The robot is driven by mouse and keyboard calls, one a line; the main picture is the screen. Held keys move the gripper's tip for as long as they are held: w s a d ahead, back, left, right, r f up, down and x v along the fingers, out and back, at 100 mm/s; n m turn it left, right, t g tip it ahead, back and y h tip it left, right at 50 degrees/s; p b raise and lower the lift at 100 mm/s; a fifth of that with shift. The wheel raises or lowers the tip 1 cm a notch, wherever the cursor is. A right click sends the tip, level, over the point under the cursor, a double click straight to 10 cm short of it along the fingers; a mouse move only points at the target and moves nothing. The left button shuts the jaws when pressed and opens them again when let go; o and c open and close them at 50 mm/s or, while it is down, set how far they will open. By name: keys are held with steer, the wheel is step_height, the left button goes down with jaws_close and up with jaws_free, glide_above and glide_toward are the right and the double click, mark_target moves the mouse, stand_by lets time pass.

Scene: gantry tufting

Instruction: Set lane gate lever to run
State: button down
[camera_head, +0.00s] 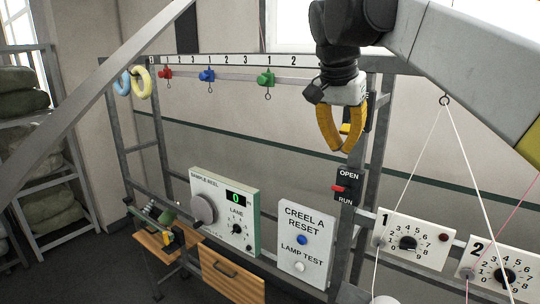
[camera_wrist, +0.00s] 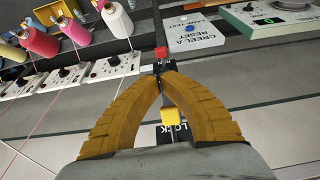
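The lane gate lever is a red knob (camera_head: 340,188) on a small black plate on the gantry post. The plate reads OPEN above and RUN below, and the knob shows between the two words. I cannot tell which setting it is in. My gripper (camera_head: 340,147) has yellow fingers whose tips come together, with nothing seen held. It is above the plate in the head view, apart from the knob. In the wrist view, the red knob (camera_wrist: 161,52) lies just beyond the fingertips (camera_wrist: 160,82). The fingers hide part of the plate.
A yellow knob (camera_wrist: 170,117) on a plate with a partly hidden label is behind my fingers. The CREEL A RESET panel (camera_head: 303,262), sample reel box (camera_head: 250,205) and numbered dial panels (camera_head: 393,226) are nearby. Threads (camera_head: 464,150) run at right.

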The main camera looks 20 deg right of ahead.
mark_target(342, 189)
steer(key=shift+s+d, duration=0.1)
stand_by(0.3)
steer(key=p+x, duration=0.1)
steer(key=x, duration=0.9)
steer(key=shift+p, duration=0.35)
steer(key=shift+s+a+f+t+h+b, duration=0.1)
steer(key=shift+a+f+t+h+b, duration=0.05)
steer(key=shift+a+t+h+b, duration=0.2)
